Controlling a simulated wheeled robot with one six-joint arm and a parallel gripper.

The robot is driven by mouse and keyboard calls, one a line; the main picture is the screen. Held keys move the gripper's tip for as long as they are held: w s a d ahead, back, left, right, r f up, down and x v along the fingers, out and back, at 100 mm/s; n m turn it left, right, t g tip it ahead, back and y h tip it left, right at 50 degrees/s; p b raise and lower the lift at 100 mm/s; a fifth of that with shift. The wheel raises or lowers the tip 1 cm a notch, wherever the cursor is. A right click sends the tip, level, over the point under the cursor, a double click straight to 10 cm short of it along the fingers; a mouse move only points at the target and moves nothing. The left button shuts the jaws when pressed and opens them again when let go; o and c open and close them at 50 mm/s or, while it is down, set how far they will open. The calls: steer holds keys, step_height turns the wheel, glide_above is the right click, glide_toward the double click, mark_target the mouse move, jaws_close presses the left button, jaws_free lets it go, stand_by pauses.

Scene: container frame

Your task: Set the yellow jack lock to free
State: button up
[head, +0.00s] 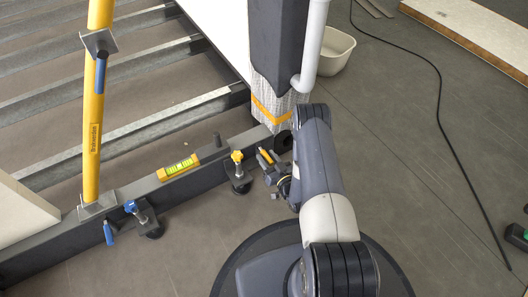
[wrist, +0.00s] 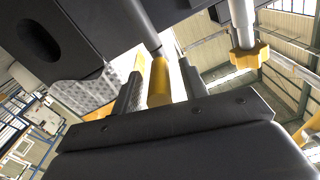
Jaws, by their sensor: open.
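The yellow jack (head: 238,177) stands at the dark beam with its yellow star knob (head: 237,156) on top; the knob also shows at the upper right of the wrist view (wrist: 249,56). The yellow lock lever (head: 267,156) is to the right of the knob. In the wrist view the lever (wrist: 160,84) is a yellow grip on a grey rod. My gripper (head: 268,160) is open, with one finger on each side of the lever (wrist: 160,98). I cannot tell whether either finger touches it. The lever's pivot is not clearly seen.
A blue-knobbed jack (head: 141,214) with a blue lever (head: 108,234) is farther left on the beam (head: 210,166). A yellow spirit level (head: 178,168) lies on the beam. A yellow brace (head: 93,130) rises at left. A dark post (head: 278,45) stands just behind my gripper.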

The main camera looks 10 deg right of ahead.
jaws_close()
stand_by(0.5)
